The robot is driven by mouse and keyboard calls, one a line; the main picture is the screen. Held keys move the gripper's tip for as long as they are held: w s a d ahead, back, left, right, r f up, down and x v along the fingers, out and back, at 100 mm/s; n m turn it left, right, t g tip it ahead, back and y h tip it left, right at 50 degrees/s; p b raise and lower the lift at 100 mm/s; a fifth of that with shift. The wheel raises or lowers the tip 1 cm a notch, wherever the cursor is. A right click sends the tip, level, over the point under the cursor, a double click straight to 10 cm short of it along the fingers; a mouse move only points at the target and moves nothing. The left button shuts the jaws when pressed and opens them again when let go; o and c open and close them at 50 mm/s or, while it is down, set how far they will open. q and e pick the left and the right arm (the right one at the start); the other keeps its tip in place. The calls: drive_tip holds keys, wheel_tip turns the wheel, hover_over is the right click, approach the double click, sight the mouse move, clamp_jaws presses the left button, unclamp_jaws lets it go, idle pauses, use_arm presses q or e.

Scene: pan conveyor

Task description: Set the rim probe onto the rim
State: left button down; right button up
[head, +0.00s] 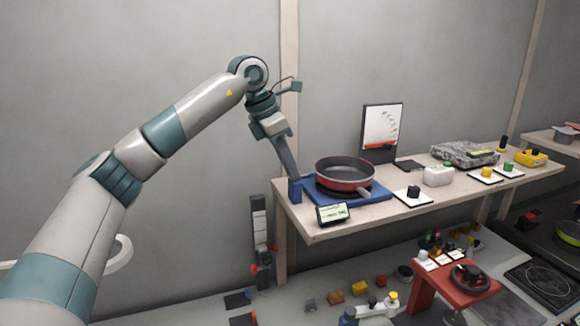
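A dark frying pan (344,172) with a red outside sits on a blue platform (375,193) at the left end of the bench, its handle toward the front right. My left gripper (293,176) reaches down from above at the pan's left, apart from the rim. Its narrow grey end points at a small blue block (295,190) at the platform's left edge. I cannot tell whether they touch, or whether the fingers are parted. I cannot surely identify the rim probe. My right gripper is out of view.
A small display (333,214) stands at the bench's front edge. A white card with a black knob (413,192) lies right of the pan. A dark-framed panel (382,128) stands behind. A white box (438,176) and grey case (465,153) sit farther right.

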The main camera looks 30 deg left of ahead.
use_arm(q)
drive_tip(key=shift+w+d, duration=0.85)
drive_tip(key=shift+w, duration=0.15)
drive_tip(key=shift+r, duration=0.1)
drive_tip(key=c, duration=1.7)
unclamp_jaws()
drive_tip(key=shift+w+d, duration=0.1)
drive_tip(key=shift+s+a+r+b, duration=0.25)
drive_tip(key=shift+a+r+b, duration=0.05)
drive_tip(key=shift+r, duration=0.3)
drive_tip(key=shift+b+v, duration=1.75)
drive_tip(key=shift+v, duration=6.15)
